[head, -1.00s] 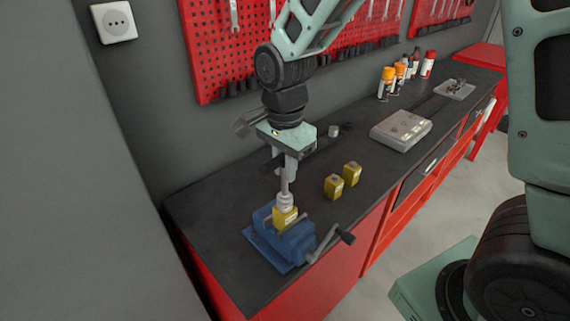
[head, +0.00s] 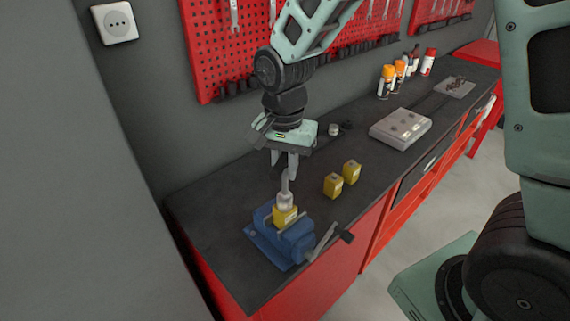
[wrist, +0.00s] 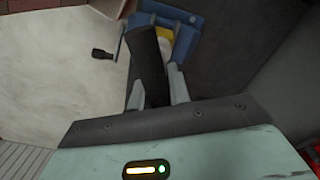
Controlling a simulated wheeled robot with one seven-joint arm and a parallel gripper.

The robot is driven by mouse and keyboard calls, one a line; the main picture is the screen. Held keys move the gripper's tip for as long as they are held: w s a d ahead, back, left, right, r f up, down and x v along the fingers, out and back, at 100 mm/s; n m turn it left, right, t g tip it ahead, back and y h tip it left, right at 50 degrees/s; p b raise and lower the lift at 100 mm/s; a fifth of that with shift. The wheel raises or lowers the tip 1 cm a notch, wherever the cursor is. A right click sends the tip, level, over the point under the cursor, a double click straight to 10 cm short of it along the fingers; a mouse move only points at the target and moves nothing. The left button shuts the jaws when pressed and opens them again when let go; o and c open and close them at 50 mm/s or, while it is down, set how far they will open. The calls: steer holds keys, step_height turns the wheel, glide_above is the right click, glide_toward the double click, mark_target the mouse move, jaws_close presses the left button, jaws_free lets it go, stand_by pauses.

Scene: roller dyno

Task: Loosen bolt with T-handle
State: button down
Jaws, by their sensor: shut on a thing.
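My gripper (head: 284,162) points down above the vise and is shut on the T-handle (head: 285,187). In the wrist view, the dark bar of the T-handle (wrist: 149,62) lies between the two grey fingers. Its grey shaft runs down to a pale socket end that sits on top of a yellow block (head: 284,217). The bolt is hidden under the socket. The yellow block is held in a blue vise (head: 268,243) at the near end of the bench. In the wrist view, the vise (wrist: 187,42) and part of the block (wrist: 165,34) show behind the bar.
Two yellow blocks (head: 333,186) (head: 351,172) stand right of the vise. The vise crank (head: 328,243) sticks out past the bench's front edge. A grey box (head: 400,129), several spray cans (head: 388,82) and a small tray (head: 455,88) are farther along. A red pegboard (head: 225,60) hangs behind.

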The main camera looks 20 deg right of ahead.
steer(key=shift+n+p, duration=0.35)
steer(key=shift+n, duration=1.05)
steer(key=shift+r+n+p, duration=0.1)
steer(key=shift+n+p, duration=0.2)
steer(key=shift+n, duration=1.1)
